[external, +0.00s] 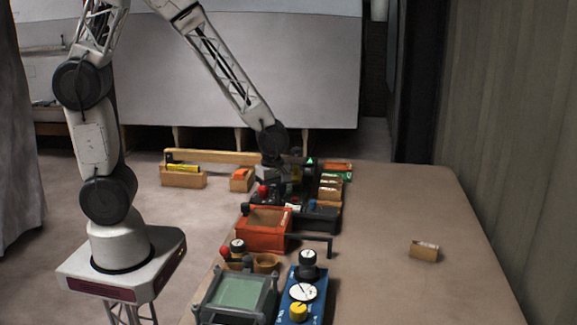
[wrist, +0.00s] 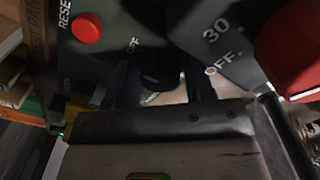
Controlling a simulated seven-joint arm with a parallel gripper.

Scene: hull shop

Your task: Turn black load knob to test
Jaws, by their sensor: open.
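In the wrist view a black knob (wrist: 160,78) sits on a dark green panel (wrist: 105,22), in shadow and partly hidden. White letters that look like "OFF" stand above it; small lettering below it is too dim to read. I cannot read a "load" label. My gripper (wrist: 162,86) is open, with one dark finger on each side of the knob. I cannot tell whether the fingers touch it. In the external view my gripper (external: 271,176) is low among the devices at the far part of the bench, and the knob cannot be made out there.
A red button (wrist: 87,27) marked RESET is on the same panel. A neighbouring panel marked "30" and "OFF" has a large red knob (wrist: 292,45) close right. An orange-red bin (external: 262,236) and a blue box (external: 293,309) stand nearer the camera. The bench's right side is mostly clear.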

